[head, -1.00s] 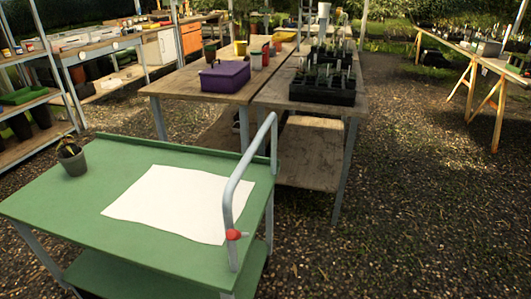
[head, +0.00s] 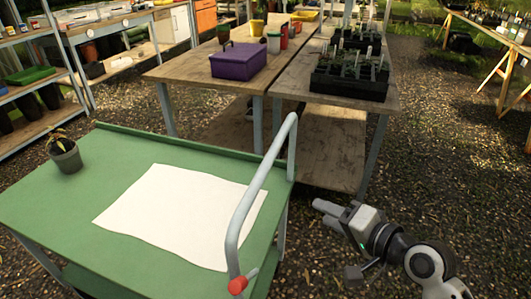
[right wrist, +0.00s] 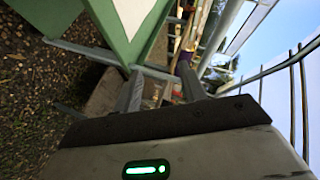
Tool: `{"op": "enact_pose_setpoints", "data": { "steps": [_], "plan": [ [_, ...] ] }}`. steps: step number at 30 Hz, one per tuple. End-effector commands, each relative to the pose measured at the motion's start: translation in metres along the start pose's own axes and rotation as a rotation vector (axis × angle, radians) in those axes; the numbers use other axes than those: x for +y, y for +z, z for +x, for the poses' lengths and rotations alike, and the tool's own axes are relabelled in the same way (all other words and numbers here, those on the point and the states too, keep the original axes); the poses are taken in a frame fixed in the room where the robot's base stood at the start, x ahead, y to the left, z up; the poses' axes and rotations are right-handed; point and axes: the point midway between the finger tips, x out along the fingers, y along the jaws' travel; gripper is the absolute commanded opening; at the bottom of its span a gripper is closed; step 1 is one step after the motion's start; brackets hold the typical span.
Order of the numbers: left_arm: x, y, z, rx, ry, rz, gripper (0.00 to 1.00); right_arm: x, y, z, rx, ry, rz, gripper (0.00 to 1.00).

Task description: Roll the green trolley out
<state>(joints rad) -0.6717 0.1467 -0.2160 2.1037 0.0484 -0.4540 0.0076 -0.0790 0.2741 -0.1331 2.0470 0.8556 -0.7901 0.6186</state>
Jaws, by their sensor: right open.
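The green trolley (head: 110,150) stands at the lower left in the head view. Its grey tubular handle (head: 262,178) rises along the right end, with a red knob (head: 238,286) at its near foot. A white sheet (head: 180,212) and a small potted plant (head: 65,156) are on its top. My right gripper (head: 322,212) is open and empty, to the right of the handle and apart from it, fingers pointing left. In the right wrist view, the fingers (right wrist: 160,85) are spread, and part of the trolley (right wrist: 60,14) shows at upper left. My left gripper is not in view.
Wooden benches stand behind the trolley, with a purple box (head: 238,63) and a black seedling tray (head: 349,82). Shelving (head: 40,120) is at the left. A trestle table (head: 490,30) is at far right. Gravel ground (head: 430,150) is open at the right.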

Motion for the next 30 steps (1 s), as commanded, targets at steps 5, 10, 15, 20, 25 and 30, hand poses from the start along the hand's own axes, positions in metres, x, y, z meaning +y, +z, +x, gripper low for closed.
{"op": "enact_pose_setpoints", "data": {
  "steps": [5, 10, 15, 20, 25, 30],
  "plan": [
    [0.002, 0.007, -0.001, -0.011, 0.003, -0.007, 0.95, -0.066, -0.033, -0.001, -0.106, -0.152, 0.208, 0.41],
    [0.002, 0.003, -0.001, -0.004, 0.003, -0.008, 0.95, -0.082, -0.036, 0.007, -0.140, -0.184, 0.261, 0.41],
    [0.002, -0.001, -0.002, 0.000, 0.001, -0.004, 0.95, -0.089, -0.033, 0.036, -0.139, -0.185, 0.262, 0.41],
    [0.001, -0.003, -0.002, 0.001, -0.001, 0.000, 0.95, -0.095, -0.029, 0.071, -0.139, -0.184, 0.260, 0.41],
    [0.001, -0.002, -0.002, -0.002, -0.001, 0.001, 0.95, -0.102, -0.024, 0.106, -0.139, -0.182, 0.258, 0.41],
    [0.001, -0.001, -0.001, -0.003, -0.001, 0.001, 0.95, -0.106, -0.021, 0.134, -0.138, -0.181, 0.256, 0.41]
  ]
}}
